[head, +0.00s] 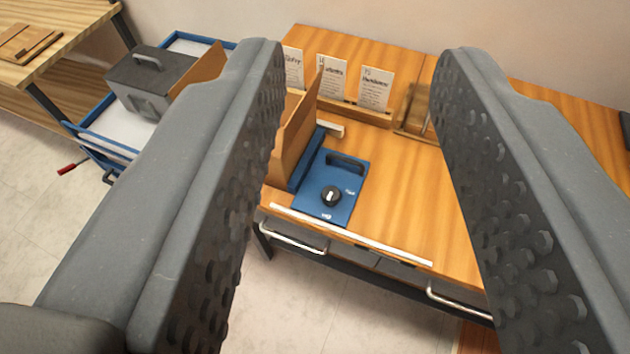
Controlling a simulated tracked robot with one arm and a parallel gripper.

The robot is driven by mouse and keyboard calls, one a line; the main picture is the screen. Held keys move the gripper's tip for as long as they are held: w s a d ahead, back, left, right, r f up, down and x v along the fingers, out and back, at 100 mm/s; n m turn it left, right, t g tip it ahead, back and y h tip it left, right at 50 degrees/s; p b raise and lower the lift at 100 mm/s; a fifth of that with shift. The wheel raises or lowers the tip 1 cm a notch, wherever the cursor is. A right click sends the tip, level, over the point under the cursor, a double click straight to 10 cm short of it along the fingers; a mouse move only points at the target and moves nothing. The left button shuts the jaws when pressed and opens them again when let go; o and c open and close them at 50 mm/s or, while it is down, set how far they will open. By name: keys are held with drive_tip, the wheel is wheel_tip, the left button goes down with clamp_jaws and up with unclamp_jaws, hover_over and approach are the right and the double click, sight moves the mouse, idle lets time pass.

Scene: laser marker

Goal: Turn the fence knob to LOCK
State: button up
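The fence knob (331,196) is a small black round knob with a white pointer mark. It sits on the front part of a blue plate (313,191) on the wooden bench. The pointer looks roughly upright in the picture; the small labels beside and below the knob are too small to read surely. A dark handle (346,162) is on the plate behind the knob. My gripper (358,60) is wide open and empty, with its two grey studded fingers framing the view. The knob shows between the fingers, farther away and below, and nothing touches it.
A wooden board (297,128) stands at the plate's left. Several white cards (375,89) stand behind. A pale strip (350,236) runs along the bench's front edge, above drawers with metal handles (292,238). A blue-framed cart (92,140) carries a grey case (150,80). The bench right of the plate is clear.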

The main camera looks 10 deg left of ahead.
drive_tip(key=o, duration=0.4)
drive_tip(key=shift+w, duration=0.15)
drive_tip(key=w+a+f+m+g+h+p, duration=0.1)
drive_tip(key=w+a+f+m+g+p, duration=0.15)
drive_tip(key=w+f, duration=0.65)
drive_tip(key=w+a+f+m+g+h+p, duration=0.1)
drive_tip(key=w+a+f+m+g, duration=0.4)
drive_tip(key=f, duration=0.6)
drive_tip(key=w+f+m+g+h+p, duration=0.15)
drive_tip(key=w+f, duration=0.25)
drive_tip(key=f, duration=0.8)
drive_tip(key=m+g+p, duration=0.1)
drive_tip(key=m+g, duration=0.1)
drive_tip(key=g, duration=0.2)
approach(331, 194)
drive_tip(key=x, duration=0.6)
drive_tip(key=shift+r, duration=0.1)
drive_tip(key=shift+x, duration=1)
drive_tip(key=shift+w+d+f, duration=0.1)
drive_tip(key=shift+d+f, duration=0.05)
drive_tip(key=shift+f, duration=0.35)
